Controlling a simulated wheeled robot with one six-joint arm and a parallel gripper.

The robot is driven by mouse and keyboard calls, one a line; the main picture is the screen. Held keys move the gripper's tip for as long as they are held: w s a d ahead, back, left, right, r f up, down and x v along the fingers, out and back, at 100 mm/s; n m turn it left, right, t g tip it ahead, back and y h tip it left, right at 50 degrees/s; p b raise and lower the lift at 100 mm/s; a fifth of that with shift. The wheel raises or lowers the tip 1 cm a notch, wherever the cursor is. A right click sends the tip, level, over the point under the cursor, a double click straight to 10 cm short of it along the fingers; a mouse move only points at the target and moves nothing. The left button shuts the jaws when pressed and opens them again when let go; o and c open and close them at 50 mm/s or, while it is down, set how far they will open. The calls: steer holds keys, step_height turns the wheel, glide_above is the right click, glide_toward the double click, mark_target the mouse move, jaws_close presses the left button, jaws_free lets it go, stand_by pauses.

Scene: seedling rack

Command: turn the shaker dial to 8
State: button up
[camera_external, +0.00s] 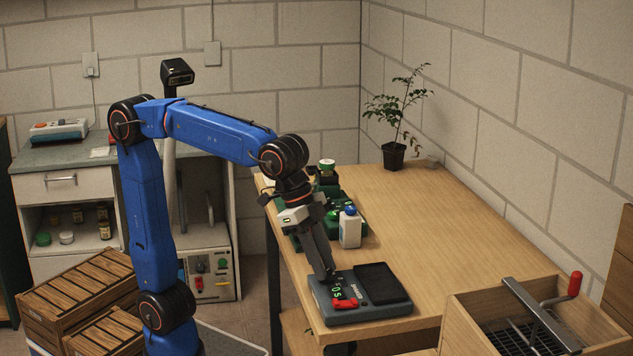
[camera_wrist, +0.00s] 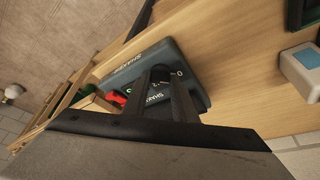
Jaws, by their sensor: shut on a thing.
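The shaker (camera_external: 372,312) is a dark grey box with a black platform on top, standing on the near end of the wooden table. Its dial face with white markings (camera_external: 338,291) is at its left side, beside a red part (camera_external: 346,303). My gripper (camera_external: 331,276) points down at the dial and is shut on it. In the wrist view, the two dark fingers (camera_wrist: 161,78) close over the dial on the shaker (camera_wrist: 137,62). A white 0 shows just right of the fingertips. The fingers hide the dial knob and its pointer, so its setting cannot be read.
A white bottle with a blue cap (camera_external: 350,228) and a green rack (camera_external: 325,205) stand behind the shaker. A potted plant (camera_external: 394,155) is at the table's back. A wooden box with a red-handled crank (camera_external: 470,326) is at front right. The table's right middle is clear.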

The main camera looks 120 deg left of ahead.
steer(key=m, duration=0.1)
steer(key=m+h, duration=0.1)
steer(key=m, duration=0.1)
steer(key=m+h, duration=0.1)
steer(key=m, duration=0.1)
steer(key=shift+a+g, duration=0.3)
steer(key=shift+w+a+m+g+h, duration=0.1)
steer(key=shift+m+g+h, duration=0.15)
steer(key=shift+m, duration=0.75)
steer(key=shift+w+m+g+h, duration=0.15)
steer(key=shift+m+h, duration=0.2)
steer(key=shift+m, duration=0.65)
steer(key=shift+s, duration=0.1)
steer(key=o, duration=1)
steer(key=shift+o, duration=0.2)
steer(key=v, duration=1.7)
steer(key=shift+a, duration=0.2)
steer(key=shift+s, duration=0.15)
